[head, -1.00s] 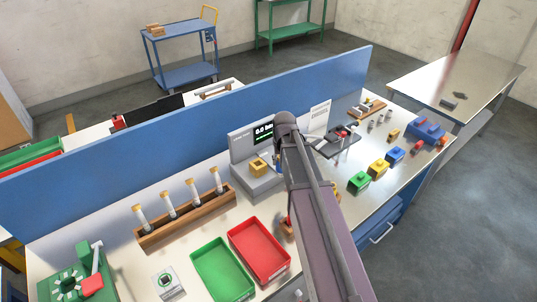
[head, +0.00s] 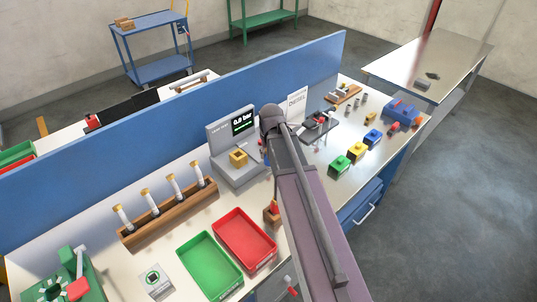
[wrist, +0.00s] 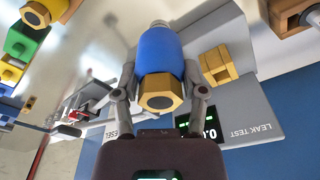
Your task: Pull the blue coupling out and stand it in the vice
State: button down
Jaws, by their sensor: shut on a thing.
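The blue coupling (wrist: 160,55) has a brass hex end (wrist: 160,92) facing the wrist camera and a pale tip at its far end. My gripper (wrist: 161,78) is shut on it, one finger on each side. A brass block (wrist: 218,64) on the grey leak-test station is right beside it in the wrist view; whether they touch is unclear. In the head view my arm hides most of the gripper and coupling in front of the station (head: 236,172). A blue vice-like device (head: 402,111) stands at the bench's far right; I cannot tell surely that it is the vice.
A dark fixture with a red part (head: 318,122) lies right of the station. Green (head: 341,165), yellow (head: 357,151) and blue (head: 373,137) blocks stand on the right. Red (head: 246,239) and green (head: 209,265) trays lie in front. A blue panel (head: 130,165) backs the bench.

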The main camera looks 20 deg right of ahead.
jog(key=shift+r+p, duration=0.45)
jog(key=shift+r+p, duration=2.1)
jog(key=shift+r, duration=0.2)
jog(key=shift+f, duration=0.1)
notch_tip(320, 180, down, 6)
jog(key=b, duration=0.5)
jog(key=shift+w+r, duration=0.1)
jog(key=shift+r, duration=0.1)
